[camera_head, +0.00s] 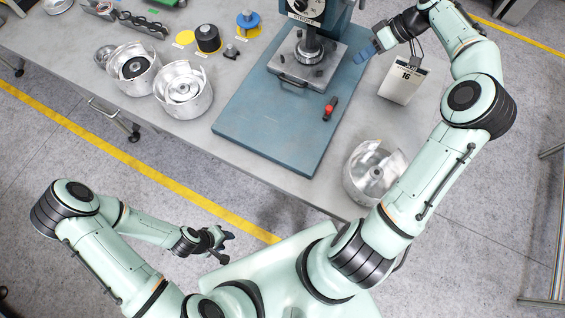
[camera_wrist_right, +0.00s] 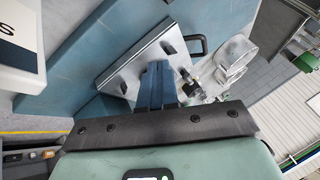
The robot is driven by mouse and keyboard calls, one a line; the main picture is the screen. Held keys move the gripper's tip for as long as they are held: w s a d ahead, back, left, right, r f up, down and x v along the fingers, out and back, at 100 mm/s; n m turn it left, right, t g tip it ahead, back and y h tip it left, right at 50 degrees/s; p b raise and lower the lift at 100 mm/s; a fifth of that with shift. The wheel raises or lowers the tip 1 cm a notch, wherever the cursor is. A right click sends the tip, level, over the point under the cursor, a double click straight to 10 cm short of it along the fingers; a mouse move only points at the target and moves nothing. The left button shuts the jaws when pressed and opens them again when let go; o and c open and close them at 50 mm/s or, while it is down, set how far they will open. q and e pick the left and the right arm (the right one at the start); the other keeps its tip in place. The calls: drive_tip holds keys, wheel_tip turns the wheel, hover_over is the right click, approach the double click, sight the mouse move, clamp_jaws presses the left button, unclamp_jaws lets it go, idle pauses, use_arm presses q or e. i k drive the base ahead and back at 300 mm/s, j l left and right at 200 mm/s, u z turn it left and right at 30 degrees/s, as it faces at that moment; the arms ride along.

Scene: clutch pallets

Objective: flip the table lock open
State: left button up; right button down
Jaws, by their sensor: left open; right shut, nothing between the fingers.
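The grey press table plate (camera_head: 302,72) sits under the press head on the blue base, with a dark handle at its front edge. It also shows in the right wrist view (camera_wrist_right: 122,70). I cannot clearly make out the table lock. A small red-handled piece (camera_head: 329,107) lies on the blue base in front of the plate; I cannot tell whether it is the lock. My right gripper (camera_head: 364,54) is shut and empty, right of the press; its blue fingers (camera_wrist_right: 158,80) point toward the plate. My left gripper (camera_head: 224,242) is open and empty, away from the bench.
The press (camera_head: 310,14) stands at the bench's back. A white box marked 16 (camera_head: 402,84) stands right of the base, below my right wrist. Metal housings (camera_head: 184,92) stand left; another housing (camera_head: 374,172) is near my right arm. The blue base's front (camera_head: 270,140) is clear.

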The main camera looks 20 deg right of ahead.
sight(328, 108)
drive_tip(key=k+j, duration=0.2)
drive_tip(key=j, duration=0.15)
drive_tip(key=k+j, duration=0.25)
drive_tip(key=j, duration=0.15)
drive_tip(key=k+j, duration=0.2)
drive_tip(key=j, duration=0.15)
drive_tip(key=k+j, duration=0.25)
drive_tip(key=j, duration=0.15)
